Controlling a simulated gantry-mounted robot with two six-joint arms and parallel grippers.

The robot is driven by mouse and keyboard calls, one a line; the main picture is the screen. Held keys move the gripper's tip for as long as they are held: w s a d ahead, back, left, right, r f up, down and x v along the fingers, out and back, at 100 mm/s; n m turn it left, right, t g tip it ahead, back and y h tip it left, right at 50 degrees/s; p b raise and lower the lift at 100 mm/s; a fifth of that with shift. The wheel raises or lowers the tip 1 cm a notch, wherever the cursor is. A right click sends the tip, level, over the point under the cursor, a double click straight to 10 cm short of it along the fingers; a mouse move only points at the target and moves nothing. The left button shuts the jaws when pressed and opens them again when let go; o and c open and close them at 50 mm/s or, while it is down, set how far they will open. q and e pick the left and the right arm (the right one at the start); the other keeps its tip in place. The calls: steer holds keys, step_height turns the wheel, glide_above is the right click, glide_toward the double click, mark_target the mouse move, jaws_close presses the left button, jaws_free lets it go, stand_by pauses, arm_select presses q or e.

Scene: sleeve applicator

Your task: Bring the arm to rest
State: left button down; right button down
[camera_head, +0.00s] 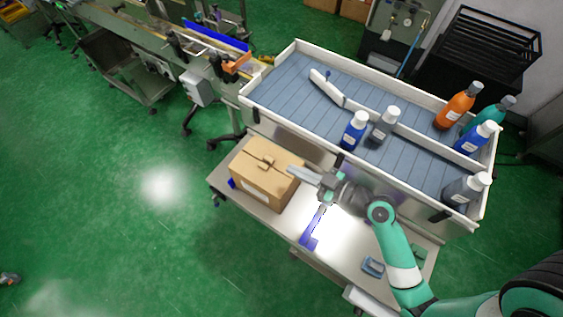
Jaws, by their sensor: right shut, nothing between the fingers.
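My right gripper (303,174) is over the work table, beside the upper right edge of a brown cardboard box (265,182). Its fingers are shut with nothing between them. Whether the fingertips touch the box I cannot tell. My right arm, teal and white, reaches in from the lower right. My left gripper is not in view.
A blue-slatted tray (285,95) with white walls stands behind the table (340,262) and holds several bottles, including an orange bottle (458,106) and a blue bottle (353,130). A blue-grey item (372,267) lies on the table. Green floor at left is mostly clear.

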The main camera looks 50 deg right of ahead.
steer(key=shift+s+r, duration=0.1)
steer(key=shift+s, duration=0.3)
